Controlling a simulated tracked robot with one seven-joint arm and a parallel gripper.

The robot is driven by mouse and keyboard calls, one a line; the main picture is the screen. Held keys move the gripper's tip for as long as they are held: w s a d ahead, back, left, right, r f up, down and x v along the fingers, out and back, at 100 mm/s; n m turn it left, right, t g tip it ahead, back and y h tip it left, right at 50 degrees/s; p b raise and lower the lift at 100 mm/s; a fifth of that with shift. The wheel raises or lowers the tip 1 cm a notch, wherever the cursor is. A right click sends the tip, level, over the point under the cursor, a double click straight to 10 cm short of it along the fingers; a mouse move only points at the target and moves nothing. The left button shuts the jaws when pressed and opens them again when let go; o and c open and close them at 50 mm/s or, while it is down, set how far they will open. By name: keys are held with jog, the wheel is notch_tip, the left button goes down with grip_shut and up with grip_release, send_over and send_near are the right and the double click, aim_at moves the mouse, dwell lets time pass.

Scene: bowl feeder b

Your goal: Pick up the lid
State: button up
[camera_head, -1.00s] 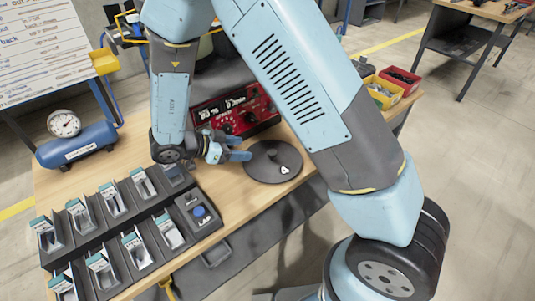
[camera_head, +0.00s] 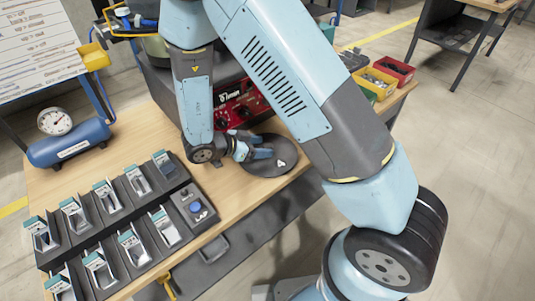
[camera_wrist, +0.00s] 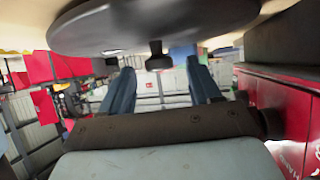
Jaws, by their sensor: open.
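The lid is a dark grey round disc (camera_head: 264,168) with a white mark near its right edge, lying flat on the wooden table. My gripper (camera_head: 262,146) is low over the lid's left part, its blue fingers open and pointing right. In the wrist view, which looks upside down, the lid (camera_wrist: 110,28) spans the top and its small dark knob (camera_wrist: 158,57) shows between and beyond the two open fingers (camera_wrist: 160,84). The fingers do not visibly touch the knob. In the head view the knob is hidden or hard to make out by the fingers.
A red control box (camera_head: 238,106) stands just behind the gripper; it is close at right in the wrist view (camera_wrist: 275,112). A black rack of slots (camera_head: 120,222) is at front left, a blue air tank (camera_head: 70,145) at far left. Yellow and red bins (camera_head: 378,82) stand at back right.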

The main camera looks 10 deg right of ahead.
aim_at(264, 147)
jog(key=x, duration=0.3)
jog(key=shift+d+f, duration=0.15)
jog(key=shift+d, duration=0.05)
grip_shut()
dwell(0.4)
